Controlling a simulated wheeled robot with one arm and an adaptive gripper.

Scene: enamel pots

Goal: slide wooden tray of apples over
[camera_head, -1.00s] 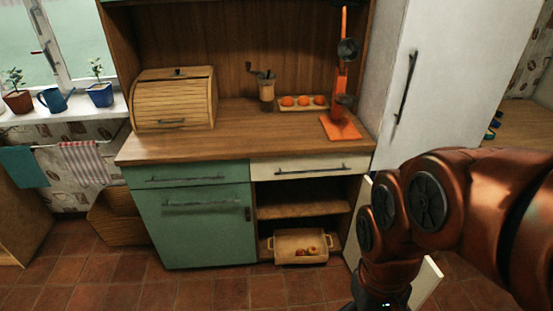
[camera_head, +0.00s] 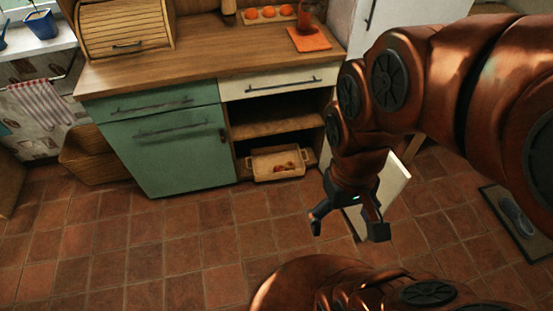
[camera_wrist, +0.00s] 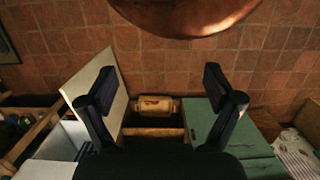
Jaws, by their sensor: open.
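The wooden tray (camera_head: 276,175) with handles stands on the low shelf of the cabinet's open bay, near floor level. The apples are too small to make out there.
A green door (camera_head: 175,150) closes the cabinet's left half. An open pale door (camera_head: 385,192) stands at the bay's right side, close behind my gripper. A middle shelf (camera_head: 272,122) is above the tray. The tiled floor (camera_head: 150,240) in front is clear.

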